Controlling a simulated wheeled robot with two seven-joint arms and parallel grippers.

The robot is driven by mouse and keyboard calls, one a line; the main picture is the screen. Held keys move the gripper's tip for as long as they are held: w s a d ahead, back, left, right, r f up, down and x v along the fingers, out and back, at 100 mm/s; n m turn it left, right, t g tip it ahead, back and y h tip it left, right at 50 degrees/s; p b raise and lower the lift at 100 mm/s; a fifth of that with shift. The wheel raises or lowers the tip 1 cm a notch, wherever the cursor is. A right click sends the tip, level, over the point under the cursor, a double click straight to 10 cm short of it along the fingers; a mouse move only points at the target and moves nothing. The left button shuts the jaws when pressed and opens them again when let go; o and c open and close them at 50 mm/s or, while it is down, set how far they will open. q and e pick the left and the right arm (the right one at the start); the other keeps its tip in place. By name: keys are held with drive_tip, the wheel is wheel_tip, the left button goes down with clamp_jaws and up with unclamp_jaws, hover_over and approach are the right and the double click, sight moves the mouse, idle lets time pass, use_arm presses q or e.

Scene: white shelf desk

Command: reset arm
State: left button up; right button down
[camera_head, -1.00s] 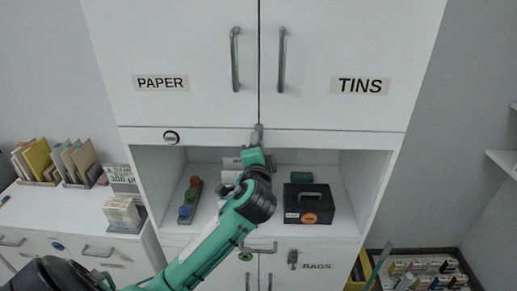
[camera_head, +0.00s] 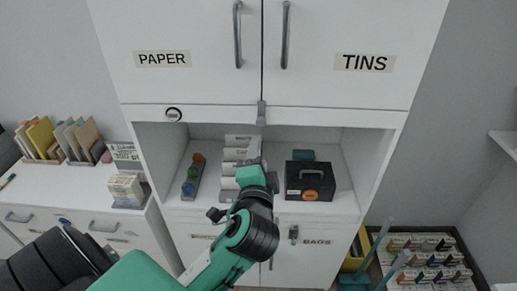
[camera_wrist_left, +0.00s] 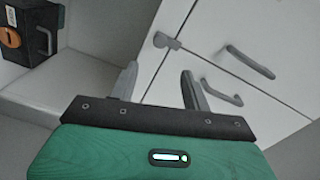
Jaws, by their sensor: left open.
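My left arm (camera_head: 240,240), green and black, reaches in from the lower left in the head view. My left gripper (camera_head: 254,152) points up in front of the open shelf niche, below the catch (camera_head: 261,113) at the bottom of the two upper doors. In the left wrist view its two grey fingers (camera_wrist_left: 160,86) are apart with nothing between them. The PAPER door (camera_head: 180,40) and the TINS door (camera_head: 345,30) are shut. The catch also shows in the wrist view (camera_wrist_left: 166,41), beyond the fingers. My right gripper is out of view.
A side counter (camera_head: 60,190) with folders stands left. A crate of small goods (camera_head: 425,262) is at lower right.

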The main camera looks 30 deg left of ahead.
use_arm(q)
drive_tip(key=shift+f, duration=0.1)
idle(0.5)
drive_tip(key=w+d+f+m+g+h, duration=0.1)
drive_tip(key=w+f+h, duration=0.15)
drive_tip(key=f, duration=0.65)
drive_tip(key=w+d+f+m+g+h, duration=0.1)
drive_tip(key=w+f, duration=0.2)
drive_tip(key=f, duration=0.5)
drive_tip(key=w+d+f+g+h, duration=0.1)
drive_tip(key=w+d+f, duration=0.15)
drive_tip(key=f, duration=0.65)
drive_tip(key=s+f+g+h, duration=0.1)
drive_tip(key=s+f+g, duration=0.15)
drive_tip(key=f, duration=0.95)
drive_tip(key=s+f+g+h, duration=0.2)
drive_tip(key=s+f, duration=0.1)
drive_tip(key=f, duration=0.9)
drive_tip(key=s+a+f+n+g+h, duration=0.15)
drive_tip(key=s+f+n+g, duration=0.4)
drive_tip(key=s+f, duration=2.15)
drive_tip(key=s+f+n+g, duration=0.1)
drive_tip(key=s+f+n, duration=0.1)
drive_tip(key=s, duration=1.2)
drive_tip(key=shift+a+f+n+h, duration=0.15)
drive_tip(key=shift+f+n+h, duration=0.15)
drive_tip(key=shift+n, duration=0.05)
drive_tip(key=shift+s, duration=0.1)
